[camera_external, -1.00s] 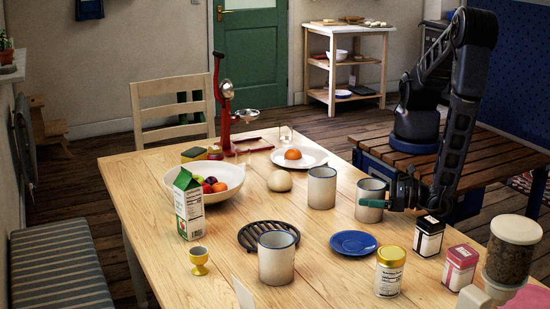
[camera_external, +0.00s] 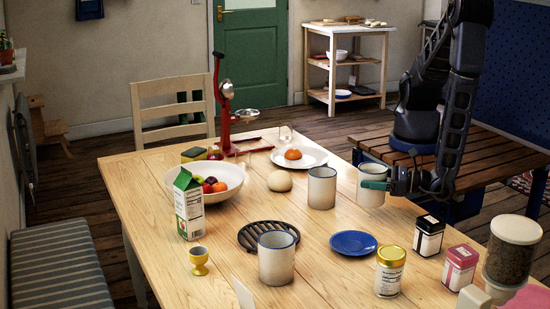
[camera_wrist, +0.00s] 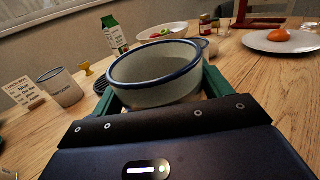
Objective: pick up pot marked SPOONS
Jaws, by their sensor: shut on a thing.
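A cream pot with a blue rim (camera_external: 371,192) is between the fingers of my gripper (camera_external: 376,185), a little above the table at its right side. In the wrist view the same pot (camera_wrist: 155,92) sits upright between the two green fingers (camera_wrist: 160,92), its mouth open and empty as far as I see. No lettering shows on it. Two similar pots stand on the table: one just left of the held pot (camera_external: 322,188), and one nearer the front (camera_external: 277,260). The front pot shows small dark lettering in the wrist view (camera_wrist: 62,90), too small to read.
The table (camera_external: 330,225) also holds a blue saucer (camera_external: 353,243), a yellow-lidded jar (camera_external: 390,274), a black tin (camera_external: 428,237) and a pink tin (camera_external: 460,268) near the held pot. A round bun (camera_external: 279,181), fruit bowl (camera_external: 228,190), carton (camera_external: 188,205) and black trivet (camera_external: 252,238) lie further left.

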